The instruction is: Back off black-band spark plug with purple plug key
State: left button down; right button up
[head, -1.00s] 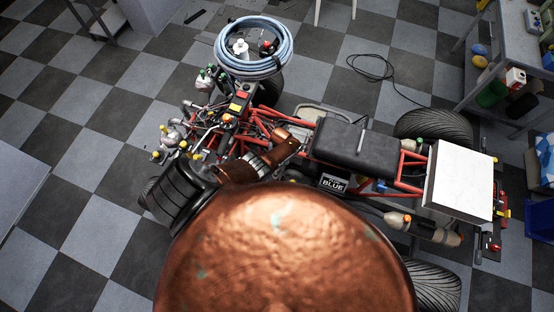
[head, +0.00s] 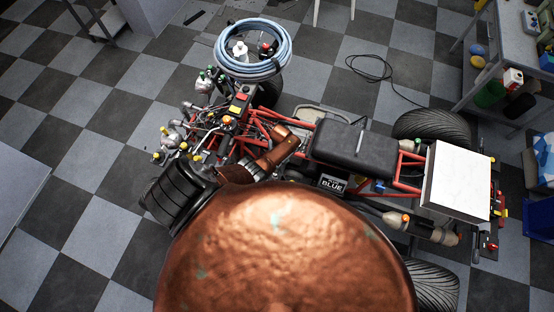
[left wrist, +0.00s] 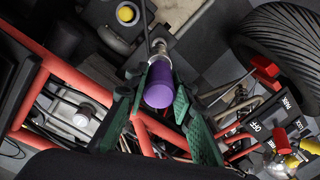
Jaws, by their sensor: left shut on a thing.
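The purple plug key (left wrist: 159,86) has a purple cylindrical grip with a steel shank beyond it. My left gripper (left wrist: 158,92) has its green ribbed fingers closed on the two sides of the purple grip. The steel shank points away from me toward the quad's engine area. I cannot make out a black-banded spark plug, and what lies at the far end of the key cannot be told. In the head view my copper left arm reaches over the quad (head: 360,148), and its fingers and the key cannot be made out there. My right gripper is not in view.
Red frame tubes (left wrist: 60,65) run close to the left gripper. A knobbly tyre (left wrist: 285,50) and an OFF/PARK switch panel (left wrist: 268,128) lie to the right. In the head view a blue coiled hose (head: 252,48) is at the top, with a workbench (head: 510,50) at the right.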

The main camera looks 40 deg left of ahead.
pick_arm(q)
jog(key=shift+w+r, duration=0.1)
jog(key=shift+r, duration=1.9)
jog(key=shift+w, duration=0.1)
